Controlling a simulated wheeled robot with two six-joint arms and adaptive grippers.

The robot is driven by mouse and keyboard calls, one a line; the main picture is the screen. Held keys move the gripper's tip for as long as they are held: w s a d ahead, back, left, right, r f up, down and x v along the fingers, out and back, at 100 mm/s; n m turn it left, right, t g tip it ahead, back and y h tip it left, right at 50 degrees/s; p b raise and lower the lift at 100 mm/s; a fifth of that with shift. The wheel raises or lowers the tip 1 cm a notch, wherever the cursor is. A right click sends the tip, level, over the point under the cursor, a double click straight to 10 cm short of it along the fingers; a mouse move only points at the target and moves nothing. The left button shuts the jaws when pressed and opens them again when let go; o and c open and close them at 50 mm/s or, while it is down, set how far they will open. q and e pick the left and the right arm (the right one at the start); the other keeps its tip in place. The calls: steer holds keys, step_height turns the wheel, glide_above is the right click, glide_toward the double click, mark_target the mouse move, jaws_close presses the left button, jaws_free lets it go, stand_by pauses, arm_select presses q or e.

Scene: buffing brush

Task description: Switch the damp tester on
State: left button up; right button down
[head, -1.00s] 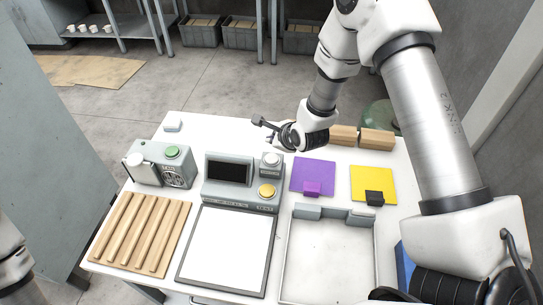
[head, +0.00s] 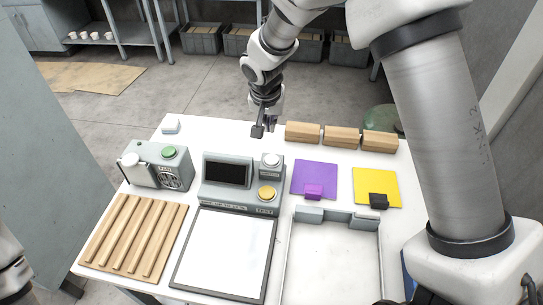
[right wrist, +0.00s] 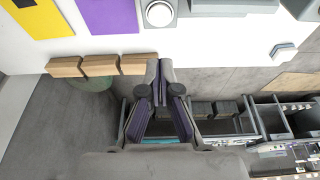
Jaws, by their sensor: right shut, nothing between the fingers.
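A grey console (head: 212,195) with a dark blank screen, which appears to be the damp tester, stands mid-table in the head view. It has a pale round button (head: 271,160) at its upper right and a yellow button (head: 267,193) at its lower right. In the right wrist view the shut fingers (right wrist: 160,68) point toward the pale button (right wrist: 159,13). My left gripper is out of view.
A box with a green button (head: 169,152) stands left of the console. Purple (head: 313,175) and yellow (head: 372,182) pads lie to the right. Several wooden blocks (head: 341,137) line the far right edge. A slatted rack (head: 122,240), white panel (head: 226,250) and tray (head: 330,265) lie in front.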

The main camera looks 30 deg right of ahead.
steer(key=p, duration=0.3)
glide_toward(272, 158)
steer(key=x, duration=0.6)
steer(key=shift+w+d+f, duration=0.1)
steer(key=shift+w+f, duration=0.05)
steer(key=shift+f, duration=0.2)
steer(key=shift+f+b, duration=0.15)
steer(key=shift+b, duration=0.15)
